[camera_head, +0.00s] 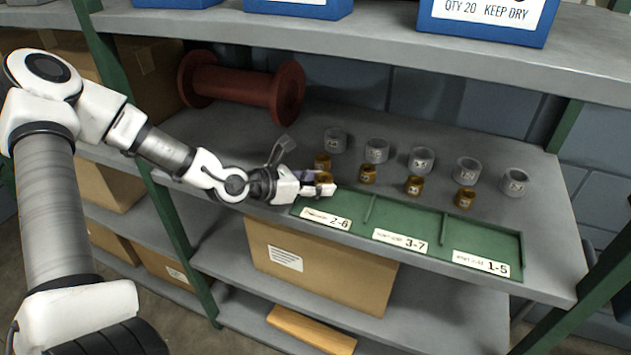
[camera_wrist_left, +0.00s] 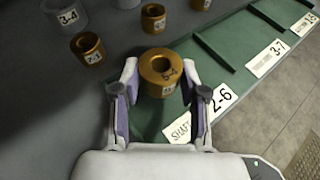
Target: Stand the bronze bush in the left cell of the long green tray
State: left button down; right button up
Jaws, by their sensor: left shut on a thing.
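My left gripper (camera_head: 320,187) is shut on a bronze bush (camera_head: 323,177) at the left end of the long green tray (camera_head: 385,215). In the left wrist view the bush (camera_wrist_left: 160,72) sits between the two fingertips of the gripper (camera_wrist_left: 160,85), its ring-shaped top and hole facing the camera. Its marking is too small to read surely. It appears over or in the tray's left cell (camera_wrist_left: 152,118), labelled 2-6; its bottom is hidden, so I cannot tell whether it touches the floor. My right gripper is not in view.
Several other bronze bushes (camera_head: 367,174) stand in a row behind the tray, one (camera_wrist_left: 88,48) close to the left gripper. Several grey rings (camera_head: 421,159) stand behind them. A red spool (camera_head: 243,87) lies at the back left. The tray's middle and right cells are empty.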

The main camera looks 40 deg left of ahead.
pick_arm(q)
jog(key=f, duration=0.2)
jog(key=a+f, duration=0.1)
jog(key=shift+w+a+f+b, duration=0.1)
jog(key=shift+w+f+b, duration=0.05)
jog(key=shift+w+b, duration=0.15)
jog(key=shift+s+d+r, duration=0.3)
jog(key=shift+d+r, duration=0.05)
jog(key=shift+d, duration=0.1)
jog(key=shift+f, duration=0.2)
jog(key=c, duration=0.7)
grip_release()
jog(key=shift+w+a, duration=0.1)
jog(key=shift+o, duration=0.4)
jog(key=shift+a+f, duration=0.15)
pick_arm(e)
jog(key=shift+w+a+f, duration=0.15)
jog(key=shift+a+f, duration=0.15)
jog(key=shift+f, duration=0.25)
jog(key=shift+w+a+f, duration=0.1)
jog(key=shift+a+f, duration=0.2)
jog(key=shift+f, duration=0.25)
